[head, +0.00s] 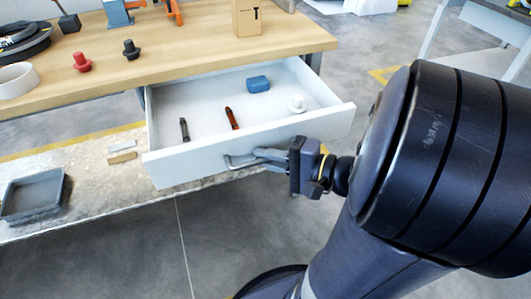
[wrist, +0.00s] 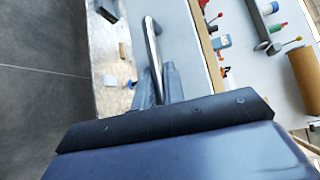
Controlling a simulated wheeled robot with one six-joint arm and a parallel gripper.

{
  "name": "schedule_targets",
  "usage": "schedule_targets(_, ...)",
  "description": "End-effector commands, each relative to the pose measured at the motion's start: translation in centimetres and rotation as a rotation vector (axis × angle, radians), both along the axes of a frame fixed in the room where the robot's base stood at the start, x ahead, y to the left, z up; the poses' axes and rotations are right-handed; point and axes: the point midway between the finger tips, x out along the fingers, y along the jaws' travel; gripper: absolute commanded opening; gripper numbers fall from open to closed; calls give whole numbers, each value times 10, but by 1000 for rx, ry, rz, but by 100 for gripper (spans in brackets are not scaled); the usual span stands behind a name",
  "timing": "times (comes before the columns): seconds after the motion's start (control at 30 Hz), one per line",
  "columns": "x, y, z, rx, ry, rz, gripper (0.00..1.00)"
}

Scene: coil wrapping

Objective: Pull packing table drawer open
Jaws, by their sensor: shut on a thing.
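The white packing table drawer (head: 185,173) stands well out from under the wooden tabletop in the head view, and its inside shows. Its grey bar handle (head: 238,160) is on the front panel. My gripper (head: 270,155) is at the handle's right part, shut on it. In the wrist view the handle (wrist: 152,45) runs down between the fingers of my gripper (wrist: 160,85). The finger contact itself is partly hidden by the fingers.
In the drawer lie a blue block (head: 258,84), a white round item (head: 297,103), a dark marker (head: 184,129) and an orange-brown one (head: 232,118). The wooden tabletop (head: 180,60) bears several items. A grey tray (head: 33,195) sits on the lower shelf. Floor in front is clear.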

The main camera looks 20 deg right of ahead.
Motion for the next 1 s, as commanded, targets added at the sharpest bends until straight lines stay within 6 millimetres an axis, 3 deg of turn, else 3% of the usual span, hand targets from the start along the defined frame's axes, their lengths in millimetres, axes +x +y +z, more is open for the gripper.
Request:
schedule_targets(0.33,0,0,-1,-1,1,0,0)
schedule_targets(0.37,0,0,-1,-1,1,0,12)
schedule_targets(0.47,0,0,0,-1,1,0,20)
schedule_targets(0.77,-1,-2,0,-1,-1,-1,20)
schedule_targets(1.0,-13,-15,4,-2,-1,-5,20)
